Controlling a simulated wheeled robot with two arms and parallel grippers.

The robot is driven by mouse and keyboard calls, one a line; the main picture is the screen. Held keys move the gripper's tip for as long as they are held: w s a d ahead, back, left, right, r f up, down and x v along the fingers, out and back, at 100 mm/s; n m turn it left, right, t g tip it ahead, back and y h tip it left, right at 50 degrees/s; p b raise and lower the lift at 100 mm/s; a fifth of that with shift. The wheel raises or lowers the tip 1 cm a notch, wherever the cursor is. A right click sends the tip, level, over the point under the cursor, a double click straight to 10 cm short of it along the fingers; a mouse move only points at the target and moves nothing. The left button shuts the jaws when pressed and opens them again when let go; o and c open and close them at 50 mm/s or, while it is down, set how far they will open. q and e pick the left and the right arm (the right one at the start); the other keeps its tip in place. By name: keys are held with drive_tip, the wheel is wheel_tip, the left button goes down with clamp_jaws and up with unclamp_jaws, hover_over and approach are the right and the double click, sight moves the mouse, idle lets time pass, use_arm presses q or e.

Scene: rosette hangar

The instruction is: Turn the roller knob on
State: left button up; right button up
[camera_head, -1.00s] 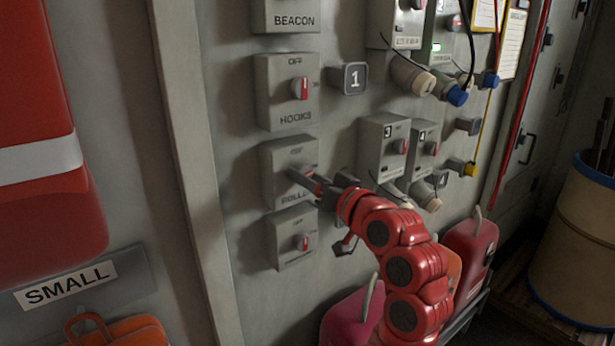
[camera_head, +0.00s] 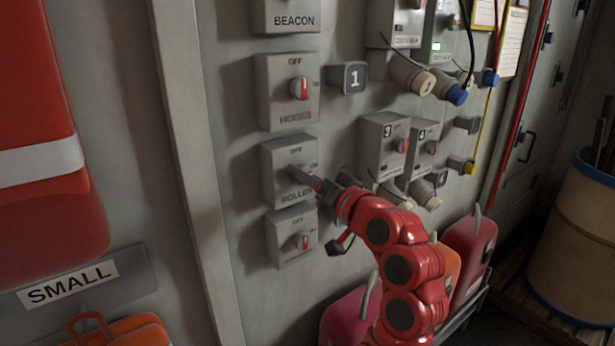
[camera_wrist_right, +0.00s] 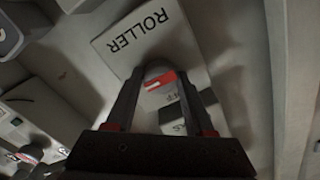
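The roller switch box (camera_head: 274,158) is a grey box on the wall, below the hooks box, and its lettering reads upside down in the right wrist view (camera_wrist_right: 170,35). My right gripper (camera_head: 297,173) reaches in from the right, its fingers on the front of this box. In the right wrist view the roller knob (camera_wrist_right: 158,80), grey with a red mark, sits between the two fingertips, which appear to touch its sides. In the head view the fingers hide most of the knob, and I cannot tell its exact setting. My left gripper is out of view.
The hooks box (camera_head: 284,108) is above and another knob box (camera_head: 284,252) is close below. Sockets and numbered boxes (camera_head: 383,150) are on the right. Red canisters (camera_head: 468,248) stand low at the right, and a barrel (camera_head: 575,240) is beyond.

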drive_tip(key=o, duration=0.4)
drive_tip(key=b+v, duration=0.8)
drive_tip(key=v, duration=0.9)
drive_tip(key=shift+s+d, duration=0.1)
